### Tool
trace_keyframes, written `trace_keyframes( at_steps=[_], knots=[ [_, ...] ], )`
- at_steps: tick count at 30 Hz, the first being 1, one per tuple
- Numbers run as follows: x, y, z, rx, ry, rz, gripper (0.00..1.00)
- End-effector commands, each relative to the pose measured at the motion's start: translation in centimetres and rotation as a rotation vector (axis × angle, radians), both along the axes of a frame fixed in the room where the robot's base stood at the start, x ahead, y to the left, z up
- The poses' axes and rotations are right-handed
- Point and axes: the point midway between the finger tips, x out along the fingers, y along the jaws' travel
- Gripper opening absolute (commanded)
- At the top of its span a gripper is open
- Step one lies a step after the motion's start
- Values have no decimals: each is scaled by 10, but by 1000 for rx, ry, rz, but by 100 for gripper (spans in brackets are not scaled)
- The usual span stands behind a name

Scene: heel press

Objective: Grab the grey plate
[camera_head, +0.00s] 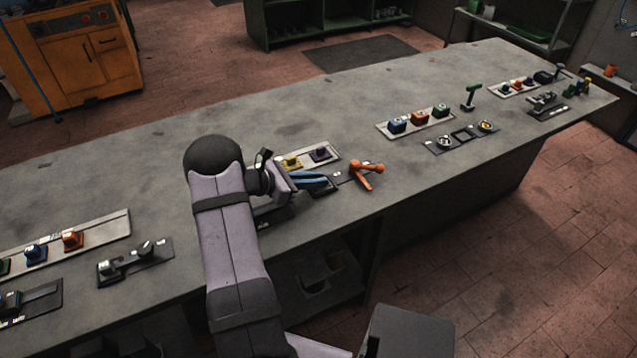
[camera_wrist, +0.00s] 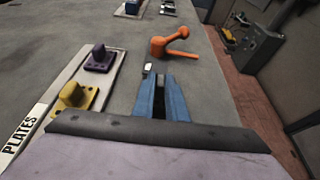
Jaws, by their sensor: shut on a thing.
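The tray (camera_wrist: 32,128) holds a yellow plate (camera_wrist: 72,98) and a purple plate (camera_wrist: 100,58), each with a knob. They also show in the head view, yellow (camera_head: 291,163) and purple (camera_head: 320,154). My wrist hides the tray's near end.
An orange lever piece (camera_head: 366,174) stands just right of my gripper, at a dark base (camera_head: 340,178). At left is another tray (camera_head: 105,226). The bench (camera_head: 200,125) behind my arm is clear.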

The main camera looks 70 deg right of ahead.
Motion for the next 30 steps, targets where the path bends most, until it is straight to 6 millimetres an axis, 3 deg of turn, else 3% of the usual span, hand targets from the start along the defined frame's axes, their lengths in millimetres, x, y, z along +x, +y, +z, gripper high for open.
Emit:
trace_keyframes(
  at_steps=[8,21,30],
  knots=[
    [0,-1,22,-4,-1,-1,0],
    [0,0,89,-3,-1,-1,0],
    [0,0,101,-1,0,0,0]
  ],
)
